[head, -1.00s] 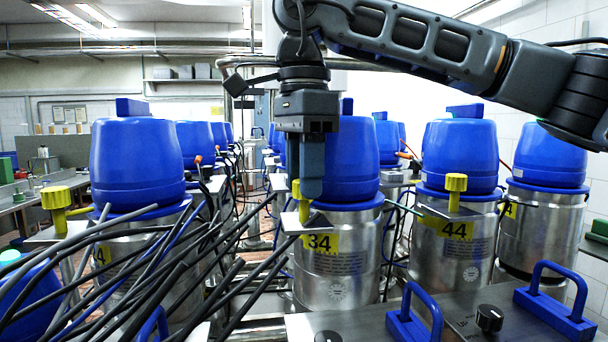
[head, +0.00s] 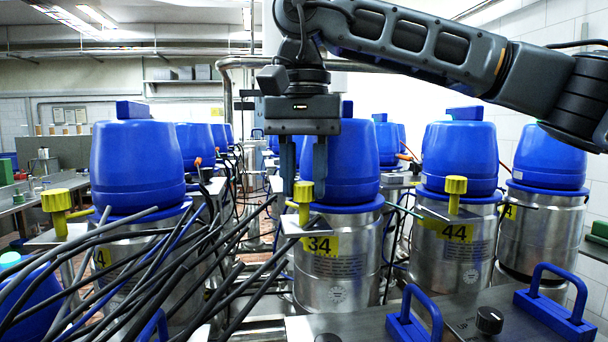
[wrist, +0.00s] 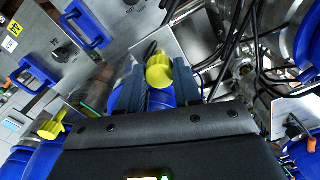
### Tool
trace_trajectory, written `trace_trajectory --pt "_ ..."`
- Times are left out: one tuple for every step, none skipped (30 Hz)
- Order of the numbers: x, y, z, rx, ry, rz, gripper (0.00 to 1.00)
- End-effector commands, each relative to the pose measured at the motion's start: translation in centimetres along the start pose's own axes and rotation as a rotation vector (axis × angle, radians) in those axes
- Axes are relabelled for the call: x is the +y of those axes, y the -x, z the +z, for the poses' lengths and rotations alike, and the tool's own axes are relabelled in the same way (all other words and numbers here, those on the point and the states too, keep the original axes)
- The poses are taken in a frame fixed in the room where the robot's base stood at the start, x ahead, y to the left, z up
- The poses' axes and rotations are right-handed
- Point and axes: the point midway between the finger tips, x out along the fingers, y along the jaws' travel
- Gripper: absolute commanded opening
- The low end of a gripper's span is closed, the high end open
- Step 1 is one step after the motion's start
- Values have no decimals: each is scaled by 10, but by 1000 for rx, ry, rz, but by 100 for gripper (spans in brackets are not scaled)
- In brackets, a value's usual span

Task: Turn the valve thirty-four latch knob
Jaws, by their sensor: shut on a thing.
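The valve thirty-four latch knob (head: 303,194) is yellow and upright on a bracket plate in front of the blue-topped steel keg marked 34 (head: 335,262). My gripper (head: 303,187) points down at it, one finger on each side of the knob's head. The wrist view shows the yellow knob (wrist: 159,72) between the two dark fingers of my gripper (wrist: 157,75). The gripper is shut on the knob. The fingers hide part of the knob's sides.
Similar yellow knobs stand left (head: 57,203) and right, by the keg marked 44 (head: 456,188). Many dark cables (head: 130,262) fan out close on the left. A metal panel (head: 450,310) with blue handles (head: 555,300) lies in front at the right.

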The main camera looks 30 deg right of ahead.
Motion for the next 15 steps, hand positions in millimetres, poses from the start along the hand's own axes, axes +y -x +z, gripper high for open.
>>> trace_trajectory --pt "0 1 0 1 34 -2 3" --pt "0 1 0 1 57 -2 3" --pt "0 1 0 1 86 -2 3" --pt "0 1 0 1 106 -2 3" --pt "0 1 0 1 125 -2 3" --pt "0 1 0 1 150 -2 3" --pt "0 1 0 1 166 -2 3" --pt "0 1 0 1 182 -2 3" --pt "0 1 0 1 202 -2 3" --pt "0 1 0 1 214 -2 3" --pt "0 1 0 1 226 -2 3" --pt "0 1 0 1 241 -2 3" --pt "0 1 0 1 250 -2 3" --pt "0 1 0 1 259 -2 3" --pt "0 1 0 1 268 -2 3"
